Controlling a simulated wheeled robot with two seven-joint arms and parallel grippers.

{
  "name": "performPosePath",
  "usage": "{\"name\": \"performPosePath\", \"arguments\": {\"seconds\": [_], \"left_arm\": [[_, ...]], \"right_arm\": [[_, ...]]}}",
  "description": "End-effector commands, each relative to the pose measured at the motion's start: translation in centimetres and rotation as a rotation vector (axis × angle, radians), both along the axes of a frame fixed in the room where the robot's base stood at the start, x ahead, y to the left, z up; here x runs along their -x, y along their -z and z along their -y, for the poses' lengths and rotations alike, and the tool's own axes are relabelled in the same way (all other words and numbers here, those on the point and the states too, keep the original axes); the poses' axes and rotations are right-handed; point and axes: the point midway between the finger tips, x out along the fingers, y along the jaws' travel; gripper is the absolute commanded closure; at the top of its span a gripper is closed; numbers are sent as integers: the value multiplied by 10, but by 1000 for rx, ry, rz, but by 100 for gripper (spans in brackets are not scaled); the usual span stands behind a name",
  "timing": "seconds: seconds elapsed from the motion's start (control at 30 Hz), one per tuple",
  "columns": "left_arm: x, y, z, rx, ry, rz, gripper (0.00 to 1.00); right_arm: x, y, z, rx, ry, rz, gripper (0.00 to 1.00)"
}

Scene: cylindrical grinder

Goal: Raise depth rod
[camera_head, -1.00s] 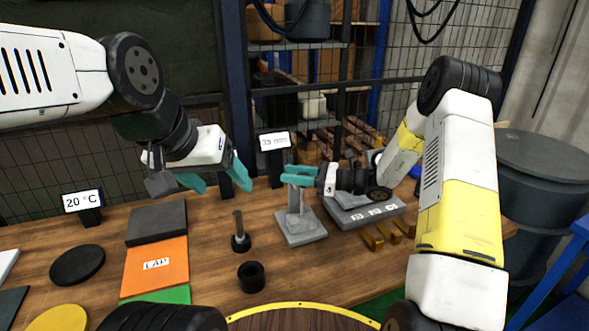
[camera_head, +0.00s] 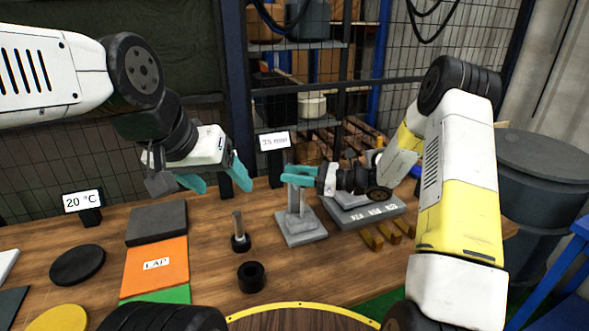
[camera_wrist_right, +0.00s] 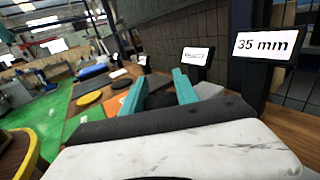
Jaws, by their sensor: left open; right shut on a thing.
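A grey gauge stand (camera_head: 302,231) with a flat base and upright stands on the wooden table. My right gripper (camera_head: 297,174) is level at the top of this stand, its teal fingers shut on the depth rod (camera_head: 303,200). The fingers hide the rod's upper part, and its lower end is hard to make out. My left gripper (camera_head: 218,180) is open and empty, above the table to the left of the stand.
A display (camera_head: 274,141) stands behind the gauge; it reads 35 mm in the right wrist view (camera_wrist_right: 264,46). A dark peg on a round foot (camera_head: 240,242) and a black ring (camera_head: 251,277) are in front left. A grey block (camera_head: 345,215) lies right of the stand.

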Motion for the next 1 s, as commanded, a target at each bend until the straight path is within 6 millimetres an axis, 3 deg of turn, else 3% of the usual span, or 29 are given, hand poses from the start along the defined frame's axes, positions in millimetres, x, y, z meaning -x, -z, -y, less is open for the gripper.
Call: {"name": "performPosePath", "arguments": {"seconds": [0.27, 0.57, 0.87, 0.9, 1.0], "left_arm": [[0, 0, 0, 0, 0, 0, 29], [0, 0, 0, 0, 0, 0, 29], [0, 0, 0, 0, 0, 0, 29], [0, 0, 0, 0, 0, 0, 29], [0, 0, 0, 0, 0, 0, 29]], "right_arm": [[-1, -5, 1, 1, 3, 3, 100], [-1, -52, 2, 1, 3, 5, 100], [-1, -57, 1, -4, 3, 5, 100], [-1, -58, 1, -5, 3, 6, 61], [-1, -57, 1, -3, 2, 5, 43]]}}
